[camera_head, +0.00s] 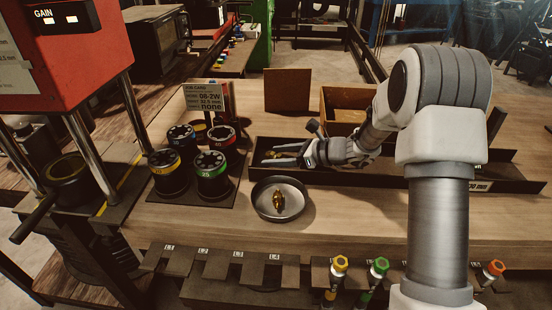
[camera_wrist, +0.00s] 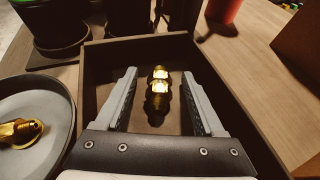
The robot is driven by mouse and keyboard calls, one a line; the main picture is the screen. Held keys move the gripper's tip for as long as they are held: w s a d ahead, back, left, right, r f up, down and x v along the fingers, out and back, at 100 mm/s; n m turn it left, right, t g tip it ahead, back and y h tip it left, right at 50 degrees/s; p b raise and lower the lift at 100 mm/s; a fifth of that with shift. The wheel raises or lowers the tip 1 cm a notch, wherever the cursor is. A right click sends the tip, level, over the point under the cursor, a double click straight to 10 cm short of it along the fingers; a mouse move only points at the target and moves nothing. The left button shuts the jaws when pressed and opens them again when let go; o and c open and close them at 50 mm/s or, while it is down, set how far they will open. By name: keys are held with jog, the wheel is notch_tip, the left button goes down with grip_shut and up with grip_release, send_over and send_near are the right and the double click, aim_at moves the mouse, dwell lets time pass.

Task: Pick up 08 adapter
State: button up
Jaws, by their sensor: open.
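A brass adapter (camera_wrist: 158,88) lies inside a dark long tray (camera_wrist: 95,52), in its left end. My gripper (camera_wrist: 160,76) is open, with one finger on each side of this adapter, and a gap shows between it and each finger. In the head view my gripper (camera_head: 271,156) reaches into the tray (camera_head: 335,173) from the right. A second brass fitting (camera_head: 279,201) lies in a round grey dish (camera_head: 262,209) in front of the tray; it also shows at the left of the wrist view (camera_wrist: 18,132). I cannot read a size on either brass piece.
Several dies with coloured rings (camera_head: 212,176) stand on a dark mat left of the tray, with a job card (camera_head: 206,100) behind them. A wooden box (camera_head: 345,97) and an upright brown board (camera_head: 287,90) stand behind the tray. A red crimper (camera_head: 60,60) is at the left.

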grip_shut()
jog(key=shift+r, duration=0.1)
dwell(0.3)
